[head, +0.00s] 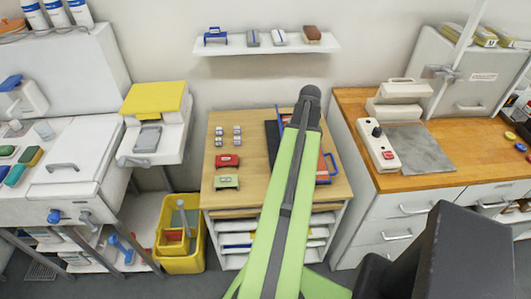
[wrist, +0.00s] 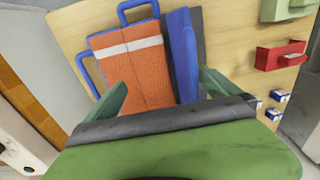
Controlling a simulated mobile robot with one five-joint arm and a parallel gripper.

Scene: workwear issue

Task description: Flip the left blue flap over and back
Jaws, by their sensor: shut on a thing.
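A folding board lies on the wooden worktop, mostly behind my arm in the head view. Its orange garment (wrist: 132,62) with a pale stripe lies between blue edges in the wrist view. The left blue flap (wrist: 183,48) is a narrow blue strip beside the orange cloth, next to a dark panel (wrist: 200,32); the dark panel also shows in the head view (head: 272,145). My gripper (wrist: 168,88) reaches over the board, its green fingers either side of the cloth's near end and the blue strip. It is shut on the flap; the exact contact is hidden.
A red box (wrist: 279,56) and a green box (head: 226,182) stand left of the board in the head view, with several small blue-and-white blocks (wrist: 282,95). A yellow bin (head: 180,263) stands on the floor. A wall shelf (head: 266,47) hangs behind the worktop.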

